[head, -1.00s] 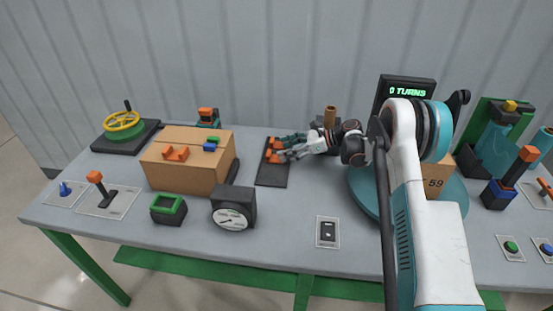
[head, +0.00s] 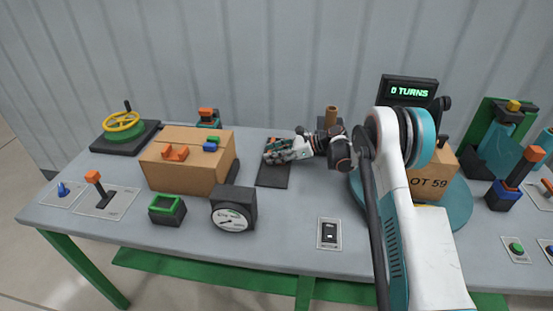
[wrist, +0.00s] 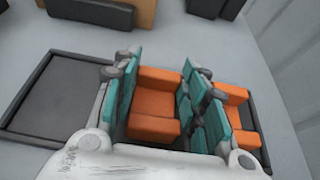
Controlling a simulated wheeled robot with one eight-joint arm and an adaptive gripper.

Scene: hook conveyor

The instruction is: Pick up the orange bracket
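An orange bracket (wrist: 157,95) stands between the teal fingers of my gripper (wrist: 160,75) in the wrist view. The fingers press close on both of its sides, with no clear gap. In the head view my gripper (head: 270,152) is low over the dark mat (head: 272,180) and hides most of this bracket. A second orange piece (wrist: 230,95) lies just outside the right finger in the wrist view; it also shows behind my gripper in the head view (head: 275,140). Another orange bracket (head: 175,152) sits on the brown box.
A dial gauge (head: 233,209) and a green-rimmed bin (head: 167,208) stand in front of the box. The table is clear between the gauge and the switch plate (head: 329,233).

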